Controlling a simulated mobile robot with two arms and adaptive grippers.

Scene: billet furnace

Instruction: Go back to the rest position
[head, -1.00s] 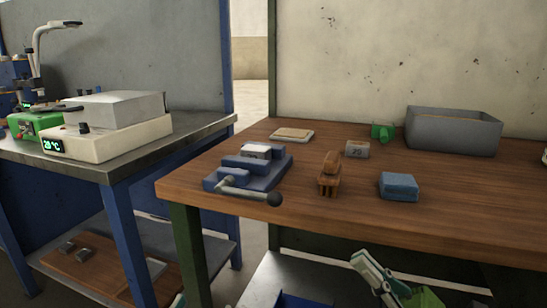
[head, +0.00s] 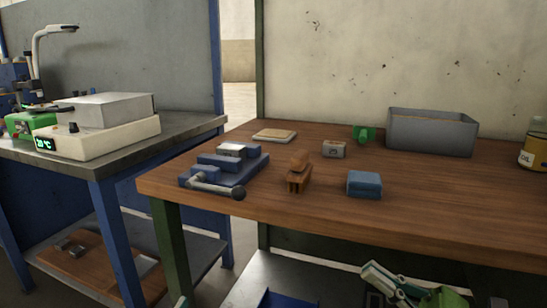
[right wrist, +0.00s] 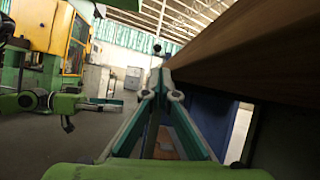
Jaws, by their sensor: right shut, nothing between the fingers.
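My right gripper (head: 385,283) shows at the bottom of the head view, in front of and below the top of the wooden workbench (head: 420,222). It is shut and empty. In the right wrist view its fingers (right wrist: 159,82) meet at the tips, with the bench's underside and edge to the right. Of my left gripper, only a small pale tip (head: 181,301) may show at the bottom edge of the head view; its jaws cannot be read.
A metal table (head: 110,150) with a heater stands left.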

